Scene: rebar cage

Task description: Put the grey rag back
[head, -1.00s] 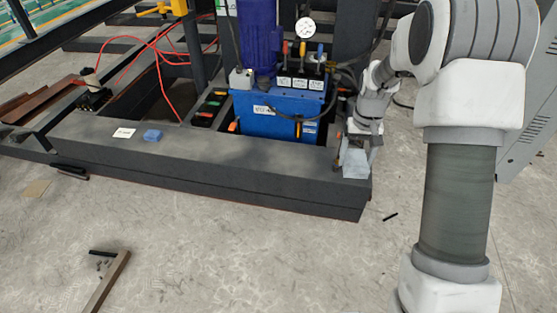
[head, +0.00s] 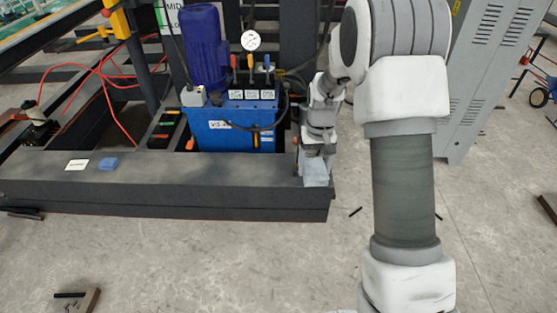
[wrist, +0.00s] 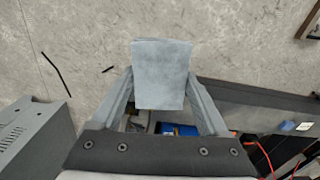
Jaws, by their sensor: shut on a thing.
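The grey rag (head: 316,174) is a small folded pale blue-grey cloth held by my gripper (head: 314,160), at the right end of the dark steel beam in the head view. In the wrist view the rag (wrist: 161,74) fills the space between the fingertips of my gripper (wrist: 160,85), which is shut on it. In that view the floor shows beyond the rag and the dark beam (wrist: 265,97) lies to the right. I cannot tell whether the rag touches the beam.
A blue folded cloth (head: 108,164) and a white card (head: 77,165) lie on the beam (head: 200,192) at left. A blue hydraulic unit (head: 232,122) with levers and a gauge stands behind it. A grey cabinet (head: 488,70) stands at right. The front floor is mostly clear.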

